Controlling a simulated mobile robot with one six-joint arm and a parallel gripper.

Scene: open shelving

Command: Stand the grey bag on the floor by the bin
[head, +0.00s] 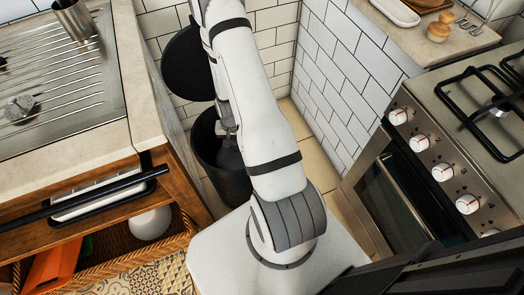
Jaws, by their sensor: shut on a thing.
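The dark bin (222,183) stands on the floor in the gap between the wooden counter and the tiled wall. Its round lid (187,62) is tipped up against the wall behind. My gripper (229,131) is at the bin's mouth, partly hidden by my arm. It is shut on the grey bag (230,154), a dark grey shape just below it. The bag shows within the outline of the bin's opening. My arm hides its right side, and I cannot tell how deep in the bin it hangs.
A wooden counter (148,105) with a steel sink drainer (60,85) is on the left, with a wicker basket (115,262) below. A stove (425,150) stands on the right. A narrow strip of tiled floor (312,150) is free right of my arm.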

